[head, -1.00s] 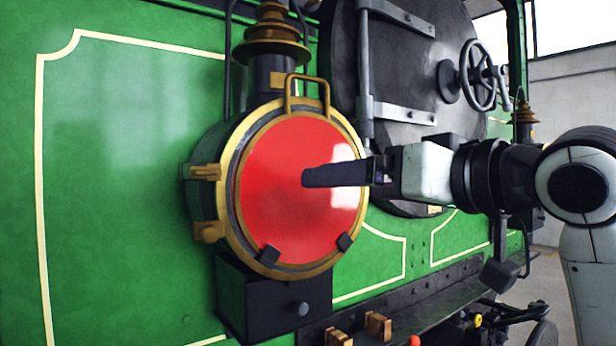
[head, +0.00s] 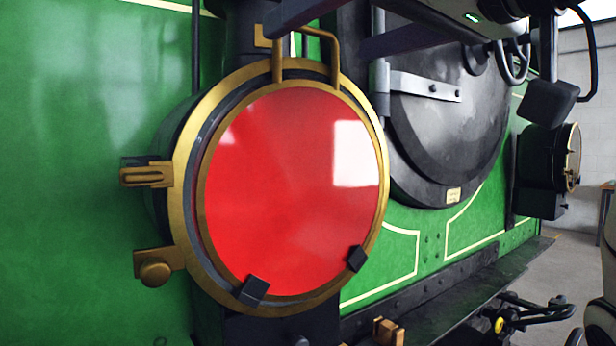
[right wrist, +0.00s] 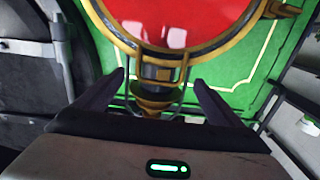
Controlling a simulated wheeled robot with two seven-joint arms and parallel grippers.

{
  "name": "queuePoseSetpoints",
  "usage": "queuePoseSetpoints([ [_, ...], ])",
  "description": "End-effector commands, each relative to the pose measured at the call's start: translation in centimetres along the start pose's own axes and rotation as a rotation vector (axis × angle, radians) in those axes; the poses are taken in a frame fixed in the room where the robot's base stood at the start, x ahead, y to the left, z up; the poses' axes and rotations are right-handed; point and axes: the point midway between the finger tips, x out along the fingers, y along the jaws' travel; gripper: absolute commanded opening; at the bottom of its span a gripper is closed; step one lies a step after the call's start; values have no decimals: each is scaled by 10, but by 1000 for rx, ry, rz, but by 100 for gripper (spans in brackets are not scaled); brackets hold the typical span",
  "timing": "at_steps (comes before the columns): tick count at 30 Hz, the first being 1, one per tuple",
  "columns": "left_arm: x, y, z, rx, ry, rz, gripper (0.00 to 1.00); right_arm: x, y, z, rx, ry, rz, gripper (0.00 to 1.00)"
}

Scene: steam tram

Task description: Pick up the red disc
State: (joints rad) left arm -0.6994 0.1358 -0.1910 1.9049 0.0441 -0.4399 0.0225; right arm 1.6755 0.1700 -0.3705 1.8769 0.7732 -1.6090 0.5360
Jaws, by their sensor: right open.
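The red disc (head: 290,195) sits in the brass-rimmed front of a round lamp, held at its lower edge by two small black clips (head: 253,290). A brass loop handle (head: 332,50) rises at its top. My right gripper (head: 316,36) is at the top of the head view, its dark fingers apart around the height of the handle, with nothing held. In the right wrist view the disc (right wrist: 178,22) is at the top edge, partly cut off. There my open fingers (right wrist: 158,78) point towards the lamp's top, with brass parts showing between them. My left gripper is not in view.
The green tram front (head: 75,150) stands behind the lamp. A dark round door (head: 440,130) with a grey strap hinge is to the right. Another lamp (head: 560,160) stands farther right. Brass latches (head: 148,176) stick out at the lamp's left.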

Motion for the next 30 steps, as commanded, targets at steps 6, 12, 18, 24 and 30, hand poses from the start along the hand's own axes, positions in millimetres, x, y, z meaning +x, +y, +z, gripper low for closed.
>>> queuePoseSetpoints([
  [6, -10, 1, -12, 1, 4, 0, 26, 25, -1, -6, 1, -3, -1, 90],
  [12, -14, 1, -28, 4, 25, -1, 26, 51, -1, -5, 2, -1, 1, 90],
  [18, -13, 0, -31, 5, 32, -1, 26, 54, -1, -4, 0, 1, 1, 90],
  [24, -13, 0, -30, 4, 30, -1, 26, 54, -1, -4, 0, 1, 1, 71],
  [30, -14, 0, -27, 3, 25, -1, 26, 54, -1, -4, 0, 1, 1, 37],
])
